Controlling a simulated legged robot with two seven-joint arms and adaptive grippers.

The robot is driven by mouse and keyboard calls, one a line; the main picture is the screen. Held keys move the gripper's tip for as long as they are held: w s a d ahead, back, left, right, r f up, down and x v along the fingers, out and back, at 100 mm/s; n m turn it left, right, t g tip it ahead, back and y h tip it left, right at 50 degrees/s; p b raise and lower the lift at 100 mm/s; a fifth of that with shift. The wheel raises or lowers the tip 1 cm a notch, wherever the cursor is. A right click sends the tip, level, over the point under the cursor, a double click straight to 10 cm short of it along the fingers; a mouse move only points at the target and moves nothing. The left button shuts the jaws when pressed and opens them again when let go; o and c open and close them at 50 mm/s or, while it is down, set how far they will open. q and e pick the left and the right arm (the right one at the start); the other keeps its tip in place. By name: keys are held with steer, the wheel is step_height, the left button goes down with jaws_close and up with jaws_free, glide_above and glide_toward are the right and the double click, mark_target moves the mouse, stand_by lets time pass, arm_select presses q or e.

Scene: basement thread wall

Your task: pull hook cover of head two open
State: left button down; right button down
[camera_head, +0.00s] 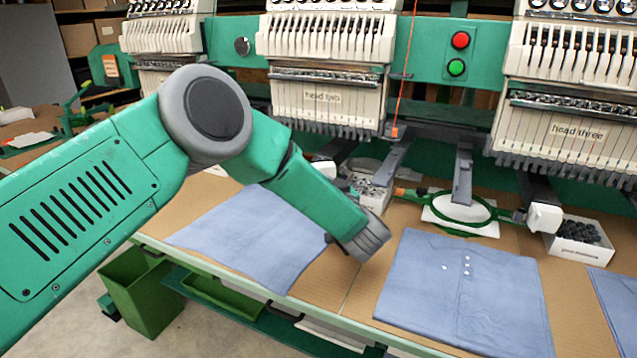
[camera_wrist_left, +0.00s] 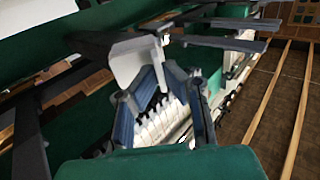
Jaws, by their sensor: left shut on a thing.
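Head two (camera_head: 325,100) is the cream embroidery head at the top middle, labelled "head two". Below it a white hook cover (camera_head: 322,168) at the end of a dark arm shows partly behind my left forearm. In the left wrist view the white hook cover (camera_wrist_left: 129,62) is large, just beyond my fingertips. My left gripper (camera_wrist_left: 163,84) has its blue-grey fingers closed in on the edge of this cover; the exact contact is hard to see. In the head view my left arm hides this gripper. My right gripper is not in view.
Head three (camera_head: 578,130) stands at the right, with its own white cover (camera_head: 544,217) below. A green hoop (camera_head: 447,208) and a box of dark parts (camera_head: 580,240) are close by. Folded blue cloth (camera_head: 465,295) lies on the table. A green bin (camera_head: 140,290) stands below the table's front edge.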

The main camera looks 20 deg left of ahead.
arm_select(q)
steer(key=shift+d+f, duration=0.1)
steer(key=shift+d, duration=0.25)
stand_by(0.4)
steer(key=c, duration=1.9)
jaws_free()
steer(key=shift+d, duration=0.2)
steer(key=shift+o, duration=0.9)
steer(key=shift+d, duration=0.25)
